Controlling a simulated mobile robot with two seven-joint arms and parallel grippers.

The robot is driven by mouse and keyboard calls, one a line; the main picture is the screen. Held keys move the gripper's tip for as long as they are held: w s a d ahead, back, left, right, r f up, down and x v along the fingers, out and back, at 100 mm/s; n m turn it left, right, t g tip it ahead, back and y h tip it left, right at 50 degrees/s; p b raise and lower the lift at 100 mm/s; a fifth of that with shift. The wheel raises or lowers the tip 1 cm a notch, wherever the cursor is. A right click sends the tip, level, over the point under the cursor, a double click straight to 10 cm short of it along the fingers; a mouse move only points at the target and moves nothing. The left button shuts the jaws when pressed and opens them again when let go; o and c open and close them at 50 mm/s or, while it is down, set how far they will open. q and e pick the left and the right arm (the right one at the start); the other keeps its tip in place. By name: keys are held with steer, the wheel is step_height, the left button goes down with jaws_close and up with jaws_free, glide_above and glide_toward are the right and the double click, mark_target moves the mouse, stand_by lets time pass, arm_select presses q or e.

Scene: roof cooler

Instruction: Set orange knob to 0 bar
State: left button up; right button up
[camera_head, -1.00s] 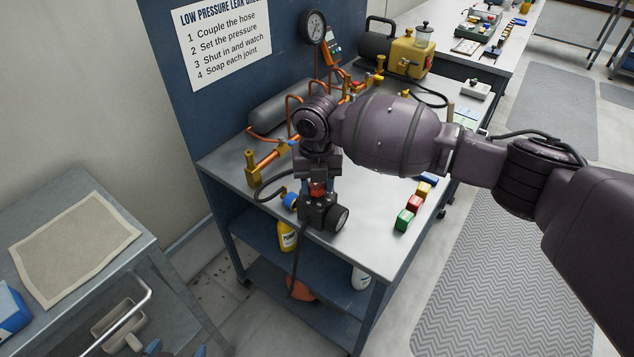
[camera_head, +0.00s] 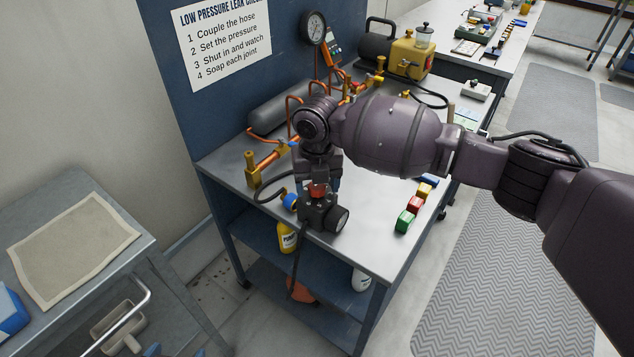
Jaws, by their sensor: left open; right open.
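The orange knob (camera_head: 317,190) sits on top of a dark regulator (camera_head: 318,212) with a round black gauge at the front edge of the blue cart. My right gripper (camera_head: 318,176) points down just above the knob. Its jaws are open, and the knob shows below and between them. Whether a finger touches the knob, I cannot tell. The knob's marking and the gauge reading are not legible from here. Only dark blue tips of my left gripper (camera_head: 175,352) show at the bottom edge; it is open, far from the knob.
Copper piping with brass fittings (camera_head: 265,166) and a grey cylinder (camera_head: 280,117) lie behind the regulator. Several coloured blocks (camera_head: 410,211) stand to its right. A black hose hangs over the cart's front. A side table with a beige mat (camera_head: 75,245) is at left.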

steer(key=shift+r, duration=0.1)
step_height(320, 180, up, 11)
steer(key=p, duration=0.1)
stand_by(0.5)
steer(key=shift+f, duration=0.2)
